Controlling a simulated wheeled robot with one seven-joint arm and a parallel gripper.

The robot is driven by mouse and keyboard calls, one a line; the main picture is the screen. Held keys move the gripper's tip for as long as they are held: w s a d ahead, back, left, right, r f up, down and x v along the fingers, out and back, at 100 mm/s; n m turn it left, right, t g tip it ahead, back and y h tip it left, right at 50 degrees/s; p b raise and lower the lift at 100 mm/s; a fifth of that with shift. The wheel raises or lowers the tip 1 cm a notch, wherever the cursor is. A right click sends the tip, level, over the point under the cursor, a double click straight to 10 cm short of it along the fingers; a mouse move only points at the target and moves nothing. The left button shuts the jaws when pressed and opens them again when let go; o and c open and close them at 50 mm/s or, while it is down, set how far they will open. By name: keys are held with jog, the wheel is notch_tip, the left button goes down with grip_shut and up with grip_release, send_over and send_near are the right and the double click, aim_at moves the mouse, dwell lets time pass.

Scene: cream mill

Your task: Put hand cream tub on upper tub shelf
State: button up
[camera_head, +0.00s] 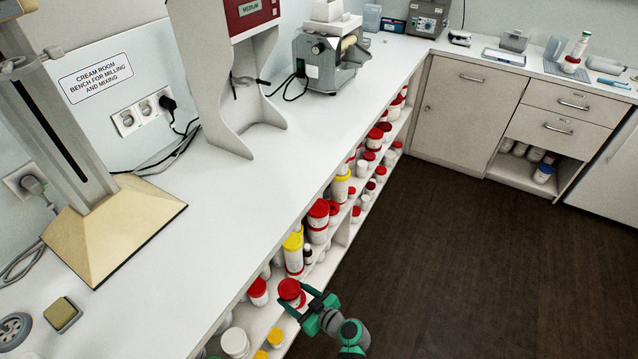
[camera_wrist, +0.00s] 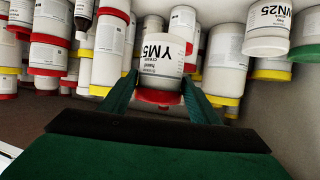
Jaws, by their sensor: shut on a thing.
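The hand cream tub (camera_head: 289,289) is white with a red lid, held at the front of the open shelving under the bench. The upper tub shelf (camera_head: 326,263) holds several white tubs with red or yellow lids. I cannot tell whether the held tub touches the shelf.
Several tubs stand close on both sides of the held tub, including a yellow-lidded tub (camera_head: 293,255) and a white-lidded tub (camera_head: 235,342). The white bench top (camera_head: 240,190) overhangs the shelving. The dark floor (camera_head: 450,250) to the right is clear.

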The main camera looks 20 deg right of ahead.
jog(key=shift+d+r, duration=0.25)
jog(key=shift+r, duration=0.1)
jog(key=shift+w+a+f, duration=0.4)
jog(key=shift+a+f, duration=1.75)
jog(key=shift+a, duration=0.15)
jog(key=shift+w+a+f, duration=0.4)
jog(key=shift+a+f, duration=1.8)
jog(key=shift+a, duration=0.15)
jog(key=shift+w+a+f, duration=0.4)
jog(key=shift+a+f, duration=1.75)
jog(key=shift+a, duration=0.15)
jog(key=o, duration=1)
jog(key=shift+f, duration=0.15)
